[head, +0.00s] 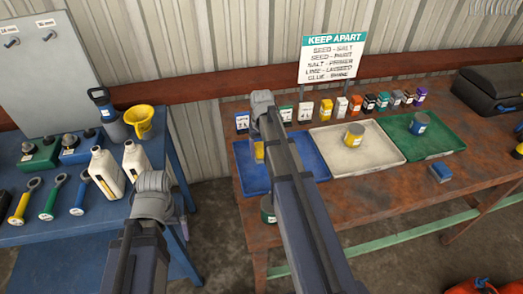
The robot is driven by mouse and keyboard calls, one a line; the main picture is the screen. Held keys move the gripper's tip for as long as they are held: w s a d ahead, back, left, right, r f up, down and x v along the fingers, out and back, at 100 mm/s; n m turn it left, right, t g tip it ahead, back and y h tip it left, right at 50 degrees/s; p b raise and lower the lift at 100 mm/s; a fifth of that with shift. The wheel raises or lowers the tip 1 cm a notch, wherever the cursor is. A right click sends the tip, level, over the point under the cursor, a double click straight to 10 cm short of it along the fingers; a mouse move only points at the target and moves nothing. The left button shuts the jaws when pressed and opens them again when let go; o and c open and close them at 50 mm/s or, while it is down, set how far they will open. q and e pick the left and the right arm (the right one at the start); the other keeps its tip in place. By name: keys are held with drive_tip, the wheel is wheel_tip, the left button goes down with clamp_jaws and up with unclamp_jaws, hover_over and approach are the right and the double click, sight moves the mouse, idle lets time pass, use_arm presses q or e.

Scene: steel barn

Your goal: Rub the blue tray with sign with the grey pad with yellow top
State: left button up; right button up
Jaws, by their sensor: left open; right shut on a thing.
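The blue tray (309,160) lies at the left end of the brown table. A small blue-and-white sign (242,122) stands behind its left rear corner. My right arm crosses in front of the tray and hides its middle. A small yellow patch (259,150) shows over the tray, just left of that arm. I cannot tell whether it is the pad's yellow top or another thing. The fingers of my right gripper are hidden behind the arm. My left arm reaches up in front of the blue bench, and its gripper fingers are also hidden.
A white tray (385,158) holding a yellow tin (355,134) and a green tray (440,150) holding a blue tin (419,123) stand to the right. A blue block (440,173) lies near the front. Small packets line the back. White jugs (106,173) and tools stand on the left bench.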

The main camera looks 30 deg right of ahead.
use_arm(q)
drive_tip(key=shift+r, duration=0.1)
use_arm(e)
drive_tip(key=shift+r, duration=0.1)
wheel_tip(320, 180, up, 3)
drive_tip(key=p, duration=0.3)
use_arm(q)
wheel_tip(320, 180, up, 3)
drive_tip(key=shift+f, duration=0.1)
